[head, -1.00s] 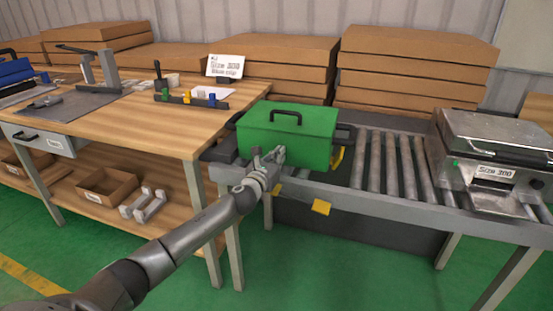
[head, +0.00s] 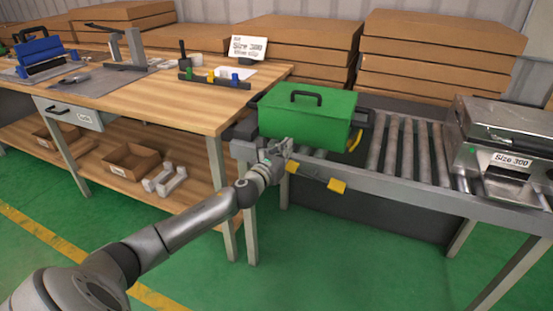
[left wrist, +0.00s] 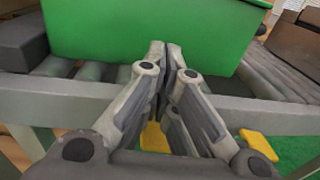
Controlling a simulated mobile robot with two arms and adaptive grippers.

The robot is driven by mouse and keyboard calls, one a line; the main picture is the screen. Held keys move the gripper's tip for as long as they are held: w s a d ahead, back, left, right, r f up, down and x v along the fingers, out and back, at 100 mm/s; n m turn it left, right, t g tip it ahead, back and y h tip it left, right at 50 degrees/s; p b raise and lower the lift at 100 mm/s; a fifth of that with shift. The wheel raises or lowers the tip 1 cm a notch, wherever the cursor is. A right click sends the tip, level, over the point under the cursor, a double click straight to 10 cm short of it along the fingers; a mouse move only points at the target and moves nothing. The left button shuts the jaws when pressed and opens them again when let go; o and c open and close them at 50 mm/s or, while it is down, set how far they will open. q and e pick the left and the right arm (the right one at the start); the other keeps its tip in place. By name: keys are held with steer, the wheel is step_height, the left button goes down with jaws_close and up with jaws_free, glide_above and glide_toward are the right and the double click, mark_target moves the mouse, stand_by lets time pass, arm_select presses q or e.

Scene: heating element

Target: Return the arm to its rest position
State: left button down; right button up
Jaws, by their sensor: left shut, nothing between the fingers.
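My left gripper (head: 284,146) is shut and empty, in front of the near edge of the roller conveyor (head: 395,140). In the left wrist view, its fingers (left wrist: 172,60) are together, with the green box filling the view beyond them. The green box (head: 305,122) with a black top handle stands closed on the left end of the conveyor, just beyond the gripper. From these views I cannot tell how wide the gap between fingers and box is. My right gripper is not in view.
A wooden workbench (head: 150,90) with tools stands to the left, an open cardboard box (head: 130,160) on its lower shelf. Yellow tabs (head: 337,185) stick out at the conveyor's front. A metal machine (head: 505,135) stands on the right. Green floor (head: 350,265) is free in front.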

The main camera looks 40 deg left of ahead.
arm_select(q)
steer(key=s+d, duration=0.1)
steer(key=s, duration=0.5)
steer(key=shift+r, duration=0.25)
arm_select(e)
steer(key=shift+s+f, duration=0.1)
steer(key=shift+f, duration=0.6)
arm_select(q)
steer(key=shift+s+f, duration=0.1)
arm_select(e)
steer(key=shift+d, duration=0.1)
